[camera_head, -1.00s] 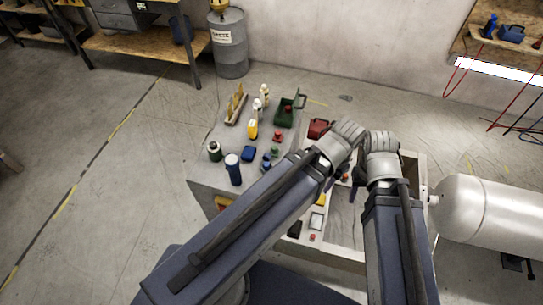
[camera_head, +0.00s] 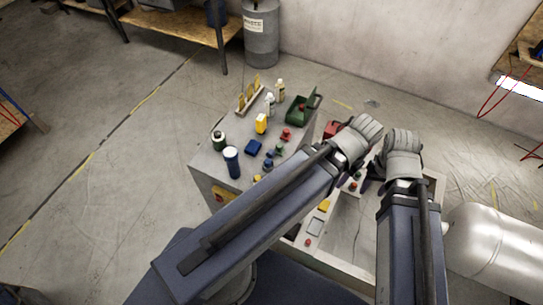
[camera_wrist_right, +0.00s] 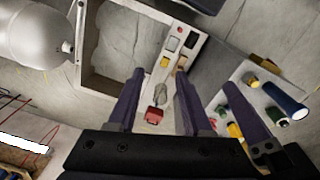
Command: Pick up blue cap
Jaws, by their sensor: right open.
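Several small blue pieces stand on the grey bench top (camera_head: 203,156) in the head view. One is a small low blue piece (camera_head: 267,165), perhaps the blue cap; another is a blue block (camera_head: 253,147) beside it. I cannot tell for certain which is the cap. My right gripper (camera_wrist_right: 157,75) is open and empty in the right wrist view, over the frame's edge, away from the blue pieces. In the head view it is mostly hidden by its wrist. My left wrist (camera_head: 357,140) is right of the bench items; its fingers are hidden.
A dark blue cylinder (camera_head: 232,162), green jar (camera_head: 218,141), yellow bottle (camera_head: 261,123) and green open box (camera_head: 300,110) crowd the bench top. A red box (camera_wrist_right: 154,115) is near my right fingers. Floor at left is clear.

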